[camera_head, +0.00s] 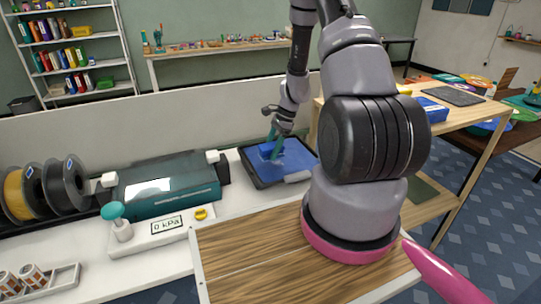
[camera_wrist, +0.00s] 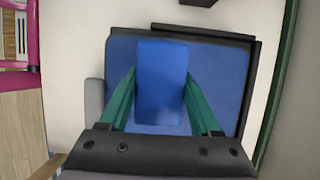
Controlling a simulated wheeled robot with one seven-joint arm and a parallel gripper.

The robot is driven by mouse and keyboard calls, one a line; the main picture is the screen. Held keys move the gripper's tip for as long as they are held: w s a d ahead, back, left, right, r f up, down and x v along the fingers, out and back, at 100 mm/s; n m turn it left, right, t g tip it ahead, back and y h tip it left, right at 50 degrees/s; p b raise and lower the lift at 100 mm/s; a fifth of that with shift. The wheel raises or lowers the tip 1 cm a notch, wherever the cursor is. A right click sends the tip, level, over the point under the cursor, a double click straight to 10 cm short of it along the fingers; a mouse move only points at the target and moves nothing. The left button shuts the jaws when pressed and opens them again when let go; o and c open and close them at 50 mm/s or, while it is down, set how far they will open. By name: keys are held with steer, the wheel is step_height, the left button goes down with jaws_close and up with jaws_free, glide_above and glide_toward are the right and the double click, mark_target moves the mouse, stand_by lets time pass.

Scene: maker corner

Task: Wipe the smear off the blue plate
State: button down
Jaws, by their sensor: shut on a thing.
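The blue plate (camera_head: 298,158) lies in a dark frame on the white bench, behind the wooden top. It fills the middle of the wrist view (camera_wrist: 222,80). My gripper (camera_head: 274,148) is over the plate with its green fingers pointing down. In the wrist view my gripper (camera_wrist: 160,88) is shut on a brighter blue block (camera_wrist: 160,60), one finger on each side. The block is over the plate; I cannot tell whether it touches it.
A dark green machine (camera_head: 168,185) stands left of the plate. A white gauge box (camera_head: 160,230) is in front of it, and filament spools (camera_head: 68,185) are at the far left. A wooden top (camera_head: 265,265) lies nearer me. A wooden shelf unit (camera_head: 470,140) stands at the right.

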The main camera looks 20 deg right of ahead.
mark_target(269, 146)
steer(key=shift+r, duration=1.95)
